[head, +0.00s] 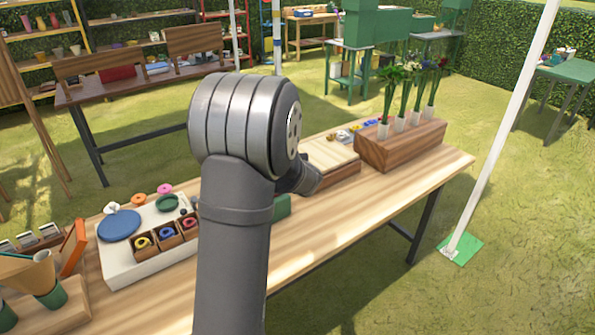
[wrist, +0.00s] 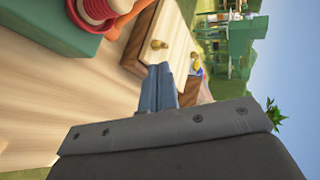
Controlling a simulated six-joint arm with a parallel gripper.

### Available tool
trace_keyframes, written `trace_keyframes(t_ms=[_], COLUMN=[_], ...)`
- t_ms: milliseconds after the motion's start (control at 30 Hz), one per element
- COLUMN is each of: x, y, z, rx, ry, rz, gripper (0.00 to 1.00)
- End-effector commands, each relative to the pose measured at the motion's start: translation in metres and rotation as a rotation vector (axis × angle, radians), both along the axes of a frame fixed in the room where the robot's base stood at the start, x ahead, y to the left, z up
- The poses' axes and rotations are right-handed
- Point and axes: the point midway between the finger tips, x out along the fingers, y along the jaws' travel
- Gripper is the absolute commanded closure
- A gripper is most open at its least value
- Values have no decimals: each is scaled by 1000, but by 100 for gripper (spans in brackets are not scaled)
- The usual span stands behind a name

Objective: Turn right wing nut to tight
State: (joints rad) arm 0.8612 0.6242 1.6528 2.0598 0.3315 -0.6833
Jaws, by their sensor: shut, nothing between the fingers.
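A flower press with a pale wooden top (head: 328,154) stands on the table, partly hidden behind my arm in the head view. In the wrist view the press top (wrist: 172,28) carries two small brass wing nuts. One nut (wrist: 158,45) shows just above my fingertips and the other nut (wrist: 193,56) a little to the right, near the top's edge. I cannot tell how tight either is. My gripper (wrist: 160,72) is shut and empty, its tips close to the press edge; contact cannot be told. The head view hides my fingers behind the arm.
A green block (wrist: 50,30) with red and orange round pieces on it is beside the press. A wooden flower holder (head: 400,145) with several vases stands right of the press. A white tray (head: 125,265) lies at left. The front right tabletop (head: 330,225) is clear.

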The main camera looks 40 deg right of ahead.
Motion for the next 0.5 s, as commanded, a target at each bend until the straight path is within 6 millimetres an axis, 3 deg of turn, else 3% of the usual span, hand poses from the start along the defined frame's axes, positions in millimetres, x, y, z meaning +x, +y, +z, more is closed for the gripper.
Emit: trace_keyframes(t_ms=[33,167,367,500], x=[-2,2,36,49], y=[1,-7,-61,-100], z=[2,7,28,36], rx=[-1,-45,-352,-660], ry=[0,-4,-21,-19], rz=[0,43,319,583], gripper=[94,69,29,29])
